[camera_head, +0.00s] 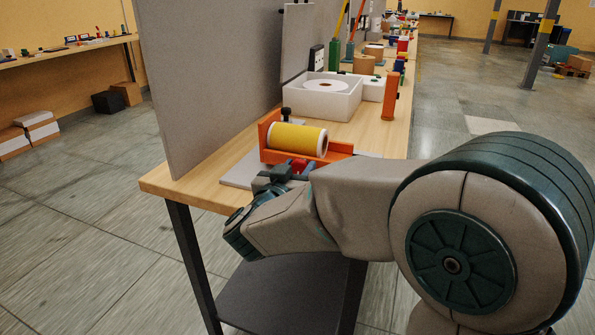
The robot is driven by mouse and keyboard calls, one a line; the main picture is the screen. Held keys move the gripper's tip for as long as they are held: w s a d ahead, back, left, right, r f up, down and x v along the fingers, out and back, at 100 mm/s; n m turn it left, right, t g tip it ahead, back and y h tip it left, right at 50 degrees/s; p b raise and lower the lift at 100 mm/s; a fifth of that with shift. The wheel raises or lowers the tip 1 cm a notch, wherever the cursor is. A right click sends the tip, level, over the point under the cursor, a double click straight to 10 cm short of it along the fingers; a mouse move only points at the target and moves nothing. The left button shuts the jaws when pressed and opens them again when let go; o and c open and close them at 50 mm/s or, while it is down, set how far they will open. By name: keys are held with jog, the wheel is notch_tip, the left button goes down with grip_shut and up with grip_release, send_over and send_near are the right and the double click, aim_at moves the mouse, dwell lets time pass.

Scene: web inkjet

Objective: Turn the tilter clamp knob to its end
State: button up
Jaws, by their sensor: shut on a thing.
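The tilter is an orange cradle (338,151) that holds a yellow roll (297,138) on its side, near the front end of the wooden bench. A black knob (286,113) stands up behind the roll. A red knob (299,164) sits low at the cradle's front. My gripper (293,169) is at this red part, with its dark fingers closed around it. My wrist and forearm hide part of the cradle's front and the grey base plate beneath it.
A white box (322,97) with a white reel stands behind the cradle. An orange upright block (390,96) is to its right. A tall grey panel (205,70) rises along the left of the bench (172,180). The floor at right is open.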

jog(key=m+b, duration=0.2)
jog(key=m, duration=0.1)
jog(key=shift+f+m, duration=0.15)
jog(key=shift+m, duration=0.15)
jog(key=shift+m+b, duration=0.95)
jog(key=shift+m, duration=0.55)
jog(key=o, duration=1)
jog(key=shift+s, duration=0.1)
jog(key=p+v, duration=0.2)
jog(key=v, duration=1.1)
jog(key=shift+s+p, duration=0.3)
jog(key=shift+s, duration=0.05)
